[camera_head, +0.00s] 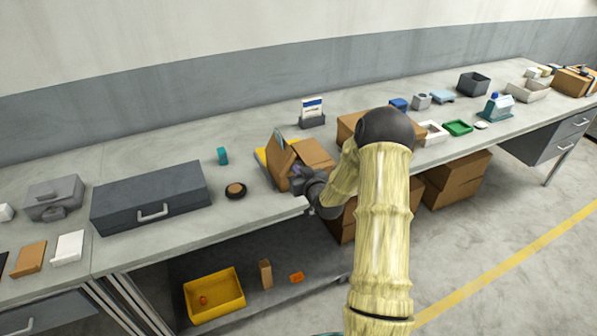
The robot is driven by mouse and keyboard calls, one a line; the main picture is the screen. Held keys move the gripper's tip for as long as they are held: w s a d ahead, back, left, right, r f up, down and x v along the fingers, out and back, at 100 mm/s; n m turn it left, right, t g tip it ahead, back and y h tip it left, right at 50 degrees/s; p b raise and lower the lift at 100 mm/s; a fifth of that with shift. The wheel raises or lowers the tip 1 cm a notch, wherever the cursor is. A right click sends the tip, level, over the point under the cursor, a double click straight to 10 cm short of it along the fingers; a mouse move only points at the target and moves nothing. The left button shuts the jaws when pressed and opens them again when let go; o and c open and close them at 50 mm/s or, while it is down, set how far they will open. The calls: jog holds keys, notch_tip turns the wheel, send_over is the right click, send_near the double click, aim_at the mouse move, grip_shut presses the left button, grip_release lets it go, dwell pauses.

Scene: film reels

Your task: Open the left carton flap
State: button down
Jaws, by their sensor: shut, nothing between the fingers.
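A small brown cardboard carton sits on the workbench near its front edge. Its left flap (280,158) stands up, tilted steeply. Its right flap (315,154) lies lower, at a slight slope. My gripper (297,174) is at the front of the carton, right of the raised left flap and low against it. It looks shut with nothing in it. Whether the fingertips touch the flap cannot be told at this size. My wrist and arm hide the carton's front right part, and its inside is not clear.
A sign holder (312,115) stands behind. A larger brown box (350,124) is close on the right.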

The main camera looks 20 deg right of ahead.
jog(key=shift+a, duration=0.1)
jog(key=shift+a+r, duration=0.3)
jog(key=shift+a, duration=0.4)
jog(key=s+d+b, duration=0.2)
jog(key=s+b, duration=0.1)
jog(key=s, duration=0.7)
dwell(0.6)
jog(key=shift+r, duration=0.1)
